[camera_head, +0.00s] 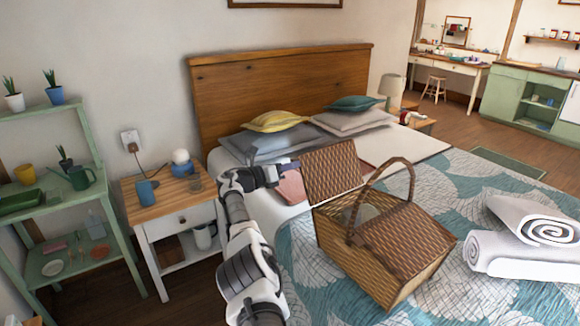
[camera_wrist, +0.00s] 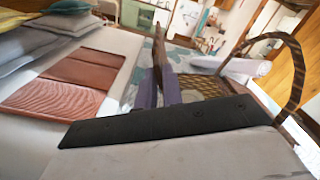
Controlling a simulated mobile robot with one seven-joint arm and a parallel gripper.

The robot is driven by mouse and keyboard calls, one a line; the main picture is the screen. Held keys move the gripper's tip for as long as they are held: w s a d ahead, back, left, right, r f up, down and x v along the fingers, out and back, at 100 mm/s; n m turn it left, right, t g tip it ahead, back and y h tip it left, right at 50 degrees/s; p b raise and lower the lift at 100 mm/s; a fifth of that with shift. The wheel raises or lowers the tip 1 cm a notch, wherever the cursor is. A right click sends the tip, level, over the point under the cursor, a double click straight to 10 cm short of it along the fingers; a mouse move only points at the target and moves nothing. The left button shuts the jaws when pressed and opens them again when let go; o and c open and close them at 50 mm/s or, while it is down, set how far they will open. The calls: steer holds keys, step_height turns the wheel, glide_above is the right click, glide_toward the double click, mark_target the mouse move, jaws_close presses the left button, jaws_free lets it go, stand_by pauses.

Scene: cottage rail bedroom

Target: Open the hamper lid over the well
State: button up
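The wicker hamper (camera_head: 370,268) stands on the bed with its arched handle (camera_head: 408,175) up. Its left lid (camera_head: 333,170) is raised steeply, and the well (camera_head: 352,213) beneath it is partly visible with something pale inside. The right lid (camera_head: 408,237) lies closed. My gripper (camera_head: 290,167) is at the raised lid's left edge. In the wrist view, the purple fingers (camera_wrist: 164,85) are close together on either side of the lid (camera_wrist: 158,48), seen nearly edge-on. The fingers appear shut on it; their contact faces are hidden.
Rolled white towels (camera_head: 525,240) lie on the bed right of the hamper. Pillows (camera_head: 275,140) are at the headboard, and a reddish folded cloth (camera_wrist: 65,85) lies left of the gripper. A nightstand (camera_head: 165,197) with a lamp and blue mug stands beside my arm.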

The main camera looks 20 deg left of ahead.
steer(key=o, duration=0.4)
steer(key=shift+s+a+r, duration=0.1)
steer(key=shift+p+v, duration=1.5)
steer(key=shift+v, duration=5.3)
steer(key=shift+a, duration=0.1)
